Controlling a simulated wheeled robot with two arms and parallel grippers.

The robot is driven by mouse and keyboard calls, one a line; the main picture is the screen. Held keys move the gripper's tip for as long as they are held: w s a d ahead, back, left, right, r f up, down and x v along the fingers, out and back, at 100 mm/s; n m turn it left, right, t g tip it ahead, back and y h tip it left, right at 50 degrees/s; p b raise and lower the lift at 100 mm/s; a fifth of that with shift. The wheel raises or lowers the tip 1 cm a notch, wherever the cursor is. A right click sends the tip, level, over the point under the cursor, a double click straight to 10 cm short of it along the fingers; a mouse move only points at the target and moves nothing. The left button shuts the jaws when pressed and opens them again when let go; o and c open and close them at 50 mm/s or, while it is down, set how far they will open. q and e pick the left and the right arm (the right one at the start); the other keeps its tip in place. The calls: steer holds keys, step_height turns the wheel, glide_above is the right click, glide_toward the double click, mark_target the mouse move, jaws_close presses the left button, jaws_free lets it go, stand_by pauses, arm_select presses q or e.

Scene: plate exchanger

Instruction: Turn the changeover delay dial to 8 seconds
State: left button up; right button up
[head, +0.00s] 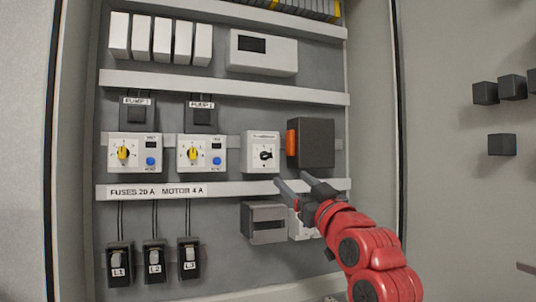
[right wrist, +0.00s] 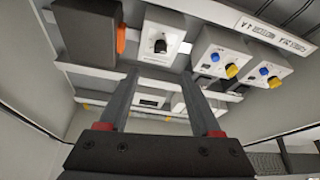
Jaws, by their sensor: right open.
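The changeover delay dial is a black knob (head: 266,155) on a white module in the middle row of the cabinet, right of the two motor units. The small print above it and its scale are too small to read, so I cannot tell its setting. It also shows in the right wrist view (right wrist: 160,46), where the scene appears flipped. My right gripper (head: 292,180) is open and empty, its fingertips below and slightly right of the dial, apart from it. In the right wrist view the open fingers (right wrist: 158,76) point towards the module. My left gripper is out of view.
A dark box with an orange side (head: 315,143) stands just right of the dial module. Two white units with yellow knobs (head: 194,153) and blue buttons are on the left. A labelled white rail (head: 225,189) runs below. A grey block (head: 264,223) sits under it.

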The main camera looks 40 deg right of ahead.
mark_target(268, 157)
steer(key=p+x, duration=0.5)
steer(key=x, duration=0.6)
steer(key=shift+w+r, duration=0.25)
steer(key=shift+w, duration=0.05)
steer(key=shift+w+d+r+p, duration=0.1)
steer(key=shift+w+d+p, duration=0.05)
steer(key=shift+w+p, duration=0.4)
steer(key=shift+c, duration=0.2)
jaws_close()
